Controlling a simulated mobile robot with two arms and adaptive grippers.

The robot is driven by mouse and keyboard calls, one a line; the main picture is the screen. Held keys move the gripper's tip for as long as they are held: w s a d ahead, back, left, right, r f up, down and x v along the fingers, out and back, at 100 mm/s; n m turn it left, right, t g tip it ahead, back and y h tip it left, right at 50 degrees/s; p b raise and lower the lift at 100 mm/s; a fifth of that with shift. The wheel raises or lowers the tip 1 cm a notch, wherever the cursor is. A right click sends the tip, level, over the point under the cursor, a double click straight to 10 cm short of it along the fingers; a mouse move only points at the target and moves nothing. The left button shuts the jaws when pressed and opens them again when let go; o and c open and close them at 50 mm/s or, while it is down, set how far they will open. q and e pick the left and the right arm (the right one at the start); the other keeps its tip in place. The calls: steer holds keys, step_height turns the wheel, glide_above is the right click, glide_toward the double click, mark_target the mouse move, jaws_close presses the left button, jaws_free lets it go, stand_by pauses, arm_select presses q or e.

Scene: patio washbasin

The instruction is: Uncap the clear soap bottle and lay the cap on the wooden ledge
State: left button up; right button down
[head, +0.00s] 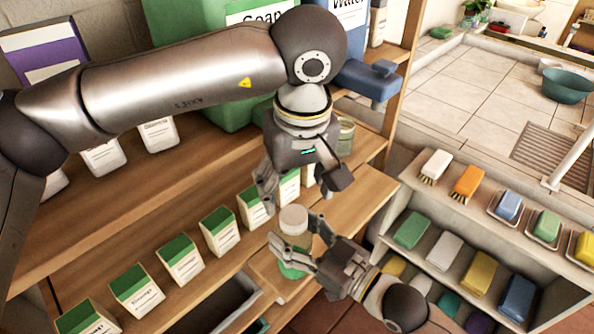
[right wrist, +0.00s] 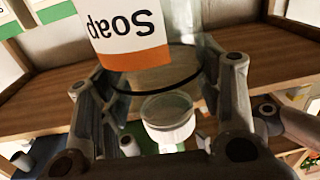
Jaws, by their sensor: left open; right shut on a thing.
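The clear soap bottle (head: 293,268) stands upright between the fingers of my right gripper (head: 296,244), which is shut on it. Its round white cap (head: 293,219) is on its top, above the fingers. In the right wrist view the bottle (right wrist: 140,50) shows inverted, with a white and orange Soap label, and the cap (right wrist: 177,135) is at its neck. My left gripper (head: 298,192) is open and empty, pointing down just above the cap, apart from it. The wooden ledge (head: 352,200) runs beside the bottle; my right gripper hides part of it.
Green-topped cartons (head: 182,258) line the wooden shelf at left. Large green (head: 185,22) and blue containers stand behind my left arm. A pale rack (head: 395,215) at right holds brushes and several soap bars. The ledge right of my grippers looks bare.

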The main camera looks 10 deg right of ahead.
mark_target(294, 215)
arm_select(q)
steer(key=f, duration=0.4)
steer(key=w+f, duration=0.1)
steer(key=f, duration=0.2)
steer(key=shift+a+f, duration=0.1)
steer(key=shift+a, duration=0.05)
steer(key=shift+c, duration=0.2)
steer(key=c, duration=1.2)
steer(key=o, duration=1.1)
